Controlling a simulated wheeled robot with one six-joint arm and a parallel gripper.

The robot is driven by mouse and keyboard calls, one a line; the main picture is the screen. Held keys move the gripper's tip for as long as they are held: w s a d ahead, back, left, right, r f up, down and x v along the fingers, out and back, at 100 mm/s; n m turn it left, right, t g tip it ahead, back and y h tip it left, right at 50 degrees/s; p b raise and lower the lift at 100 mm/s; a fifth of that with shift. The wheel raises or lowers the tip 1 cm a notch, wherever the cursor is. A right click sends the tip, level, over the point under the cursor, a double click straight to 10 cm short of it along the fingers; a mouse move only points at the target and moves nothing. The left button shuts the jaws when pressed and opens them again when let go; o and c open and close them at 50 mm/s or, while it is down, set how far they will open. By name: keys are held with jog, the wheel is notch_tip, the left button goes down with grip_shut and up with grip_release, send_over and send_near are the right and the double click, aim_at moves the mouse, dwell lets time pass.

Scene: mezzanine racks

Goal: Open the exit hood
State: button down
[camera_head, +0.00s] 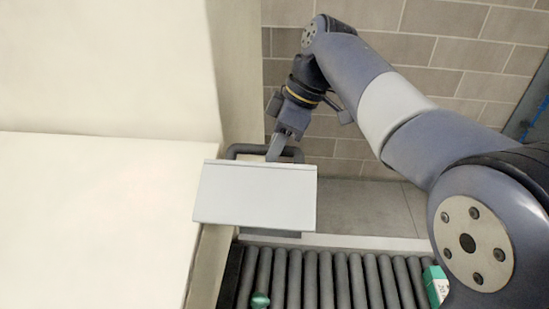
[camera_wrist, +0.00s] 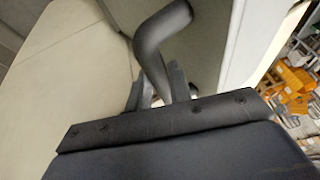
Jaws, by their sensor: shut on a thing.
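The exit hood (camera_head: 255,193) is a pale grey panel beside the cream housing, above the end of the roller conveyor. A dark bar handle (camera_head: 238,151) runs along its far edge. My gripper (camera_head: 276,150) is at this handle, with its fingers shut on the bar. In the wrist view the dark handle (camera_wrist: 163,28) bends and runs down between the fingers of my gripper (camera_wrist: 160,92). The fingertips are partly hidden by the handle and the gripper's body.
The roller conveyor (camera_head: 330,280) runs below the hood, with a green round item (camera_head: 260,300) and a green-and-white box (camera_head: 436,285) on it. The cream housing (camera_head: 90,220) fills the left. A grey block wall (camera_head: 440,50) stands behind.

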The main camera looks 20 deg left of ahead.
jog(key=shift+w+a+f+g, duration=0.1)
jog(key=shift+w+g, duration=0.15)
jog(key=shift+w, duration=0.35)
jog(key=shift+w+a+f+g, duration=0.1)
jog(key=shift+w+g, duration=0.15)
jog(key=shift+w, duration=0.35)
jog(key=c, duration=1.3)
grip_release()
jog(key=shift+w+a+r, duration=0.1)
jog(key=shift+w, duration=0.1)
jog(key=shift+s+r, duration=0.1)
jog(key=shift+r, duration=0.1)
jog(key=v, duration=0.7)
jog(key=shift+r, duration=0.15)
jog(key=shift+c, duration=0.4)
